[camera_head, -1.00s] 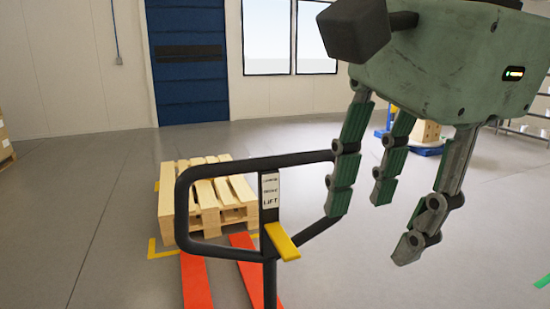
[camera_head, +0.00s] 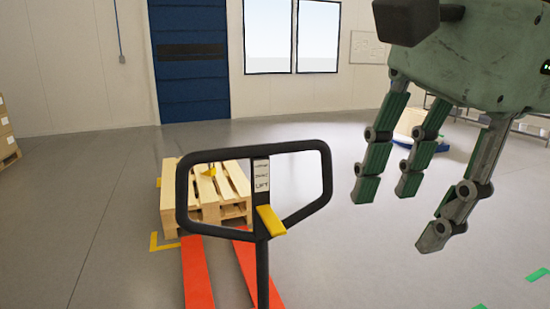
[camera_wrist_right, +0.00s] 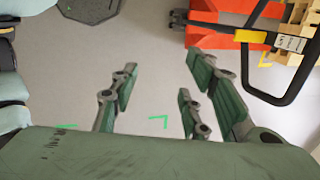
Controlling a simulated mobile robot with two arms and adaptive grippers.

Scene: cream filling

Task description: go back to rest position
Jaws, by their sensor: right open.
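My right gripper (camera_head: 412,205) hangs at the right of the head view, green with grey jointed fingers. It is open and empty, to the right of the pallet jack's handle and apart from it. In the right wrist view its spread fingers (camera_wrist_right: 160,95) have only floor between them. The black loop handle (camera_head: 327,180) carries a white label and a yellow lever (camera_head: 270,220). The handle also shows at the upper right of the right wrist view (camera_wrist_right: 262,92). My left gripper is not in view.
Red forks (camera_head: 197,275) run toward a wooden pallet (camera_head: 205,212) behind the handle. A blue door (camera_head: 190,85) and windows are at the back wall. Boxes (camera_head: 4,130) stand at the far left. A wheeled blue base with a box (camera_head: 410,122) is behind the gripper.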

